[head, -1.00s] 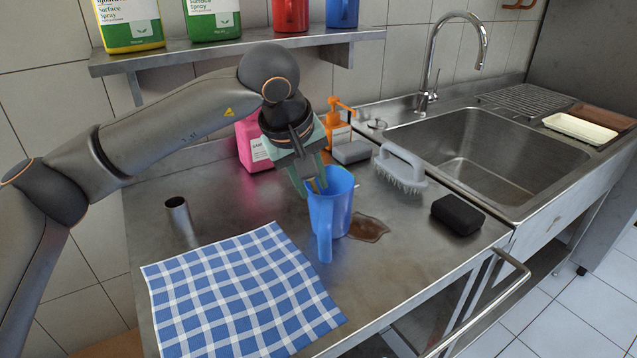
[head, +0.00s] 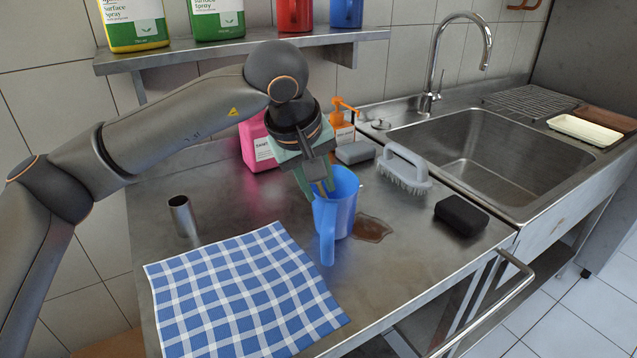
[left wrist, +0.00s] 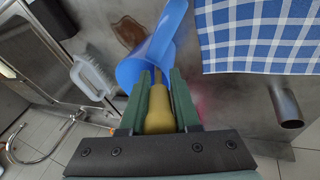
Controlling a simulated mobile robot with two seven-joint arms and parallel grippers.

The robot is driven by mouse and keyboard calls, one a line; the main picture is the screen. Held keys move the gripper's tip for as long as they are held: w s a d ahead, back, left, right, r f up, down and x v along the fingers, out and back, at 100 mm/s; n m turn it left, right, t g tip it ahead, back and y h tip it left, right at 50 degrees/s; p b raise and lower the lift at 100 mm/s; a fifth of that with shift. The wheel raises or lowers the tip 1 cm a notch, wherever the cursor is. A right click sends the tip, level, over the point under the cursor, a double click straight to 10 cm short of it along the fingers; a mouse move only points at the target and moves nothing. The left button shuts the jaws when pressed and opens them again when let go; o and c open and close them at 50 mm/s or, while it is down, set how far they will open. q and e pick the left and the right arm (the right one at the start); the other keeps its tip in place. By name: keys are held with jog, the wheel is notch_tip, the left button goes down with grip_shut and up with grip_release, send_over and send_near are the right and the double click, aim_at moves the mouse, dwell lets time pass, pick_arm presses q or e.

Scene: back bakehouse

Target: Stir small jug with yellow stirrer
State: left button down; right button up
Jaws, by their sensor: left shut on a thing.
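The small jug is blue and stands upright on the steel counter; the jug (head: 336,212) has its handle toward the front. My left gripper (head: 323,190) is just above the jug's mouth, fingers pointing down at the opening. In the left wrist view its green fingers are shut on the yellow stirrer (left wrist: 160,108), whose thin end reaches into the jug (left wrist: 150,55). The stirrer's lower tip is hidden inside the jug. My right gripper is in neither view.
A blue checked cloth (head: 240,295) lies in front-left, with a steel cylinder (head: 182,216) behind it. A brown spill (head: 371,229) is right of the jug. A grey brush (head: 403,170) and black sponge (head: 461,216) lie farther right, before the sink (head: 480,150). Pink and orange bottles stand behind.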

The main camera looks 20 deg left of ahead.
pick_arm(q)
jog(key=shift+p+v, duration=0.3)
jog(key=shift+v, duration=0.6)
jog(key=shift+p+v, duration=0.7)
jog(key=shift+v, duration=0.7)
jog(key=shift+p+v, duration=0.8)
jog(key=shift+v, duration=0.8)
jog(key=p+v, duration=0.2)
jog(key=v, duration=0.2)
jog(key=shift+s+a, duration=0.15)
jog(key=shift+s, duration=0.1)
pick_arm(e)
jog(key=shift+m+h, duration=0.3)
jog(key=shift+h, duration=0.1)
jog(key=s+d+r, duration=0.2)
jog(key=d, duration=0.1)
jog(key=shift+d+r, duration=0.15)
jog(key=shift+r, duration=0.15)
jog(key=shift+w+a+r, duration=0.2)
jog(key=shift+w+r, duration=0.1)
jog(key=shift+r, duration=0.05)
